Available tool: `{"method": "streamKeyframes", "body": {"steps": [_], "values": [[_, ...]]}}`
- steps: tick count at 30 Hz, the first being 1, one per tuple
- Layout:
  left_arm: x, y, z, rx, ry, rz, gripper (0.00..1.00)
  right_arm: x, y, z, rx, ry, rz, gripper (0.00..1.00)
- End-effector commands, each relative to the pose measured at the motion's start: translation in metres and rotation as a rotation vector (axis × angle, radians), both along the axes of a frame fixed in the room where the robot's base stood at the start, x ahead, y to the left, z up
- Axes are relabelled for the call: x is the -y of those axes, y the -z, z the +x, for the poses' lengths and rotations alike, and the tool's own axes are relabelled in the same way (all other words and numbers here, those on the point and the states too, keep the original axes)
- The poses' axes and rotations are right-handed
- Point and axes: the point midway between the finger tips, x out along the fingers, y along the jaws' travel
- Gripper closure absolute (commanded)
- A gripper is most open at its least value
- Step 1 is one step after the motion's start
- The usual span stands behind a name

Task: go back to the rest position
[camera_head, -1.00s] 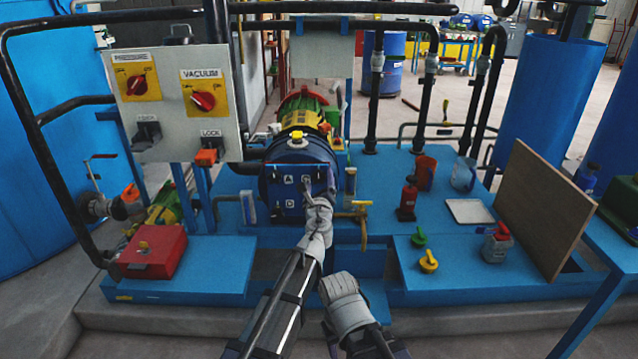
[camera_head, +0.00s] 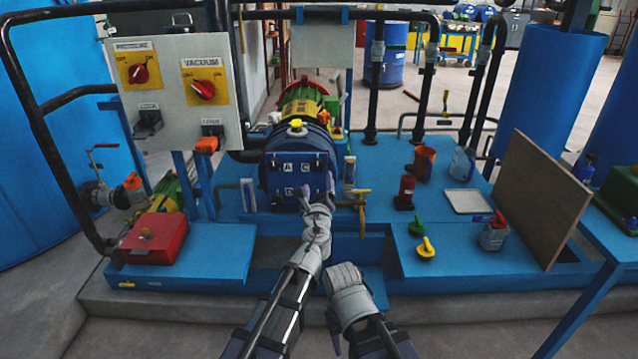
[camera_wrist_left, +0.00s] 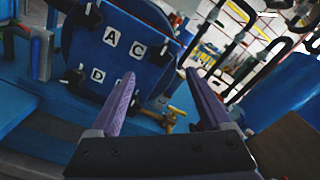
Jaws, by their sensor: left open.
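My left gripper (camera_head: 319,192) is open and empty in front of the round blue door (camera_head: 284,176) of the autoclave. In the left wrist view my left gripper (camera_wrist_left: 165,95) shows two purple fingers spread apart, with the lettered blue plate (camera_wrist_left: 117,52) beyond them. Letters A, C and D show on the plate; its lower right corner is hidden by the gripper in the head view. My right arm reaches in at the bottom centre, low and near me. Its fingers are mostly hidden, so I cannot tell their opening.
A panel (camera_head: 172,92) with red knobs stands at left, above a red box (camera_head: 153,239). A brass valve (camera_head: 361,202) is right of the door.

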Motion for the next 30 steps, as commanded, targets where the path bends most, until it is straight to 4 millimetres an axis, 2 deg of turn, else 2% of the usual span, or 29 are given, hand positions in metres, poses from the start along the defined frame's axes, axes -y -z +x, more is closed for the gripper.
{"method": "streamKeyframes", "body": {"steps": [5,8,10,12,15,18,21,24,30], "values": [[-0.007,0.001,-0.001,-0.006,-0.019,-0.029,0.19,0.000,0.000,0.000,0.000,0.000,0.000,0.50],[-0.037,0.010,-0.005,-0.034,-0.109,-0.170,0.19,0.000,0.000,0.000,0.000,0.000,0.000,0.50],[-0.074,0.023,-0.014,-0.066,-0.225,-0.347,0.19,0.000,0.000,0.000,0.000,0.000,0.000,0.50],[-0.115,0.046,-0.030,-0.110,-0.378,-0.569,0.19,0.000,0.000,0.000,0.000,0.000,0.000,0.50],[-0.162,0.087,-0.062,-0.174,-0.616,-0.894,0.19,0.000,0.000,0.000,0.000,0.000,0.000,0.50],[-0.191,0.130,-0.104,-0.241,-0.866,-1.192,0.19,0.000,0.000,0.000,0.000,0.000,0.000,0.50],[-0.199,0.167,-0.146,-0.307,-1.098,-1.435,0.19,0.000,0.000,0.000,0.000,0.000,0.000,0.50],[-0.195,0.191,-0.181,-0.369,-1.297,-1.612,0.19,0.000,0.000,0.000,0.000,0.000,0.000,0.50],[-0.173,0.215,-0.240,-0.488,-1.631,-1.845,0.19,0.000,0.000,0.000,0.000,0.000,0.000,0.50]]}}
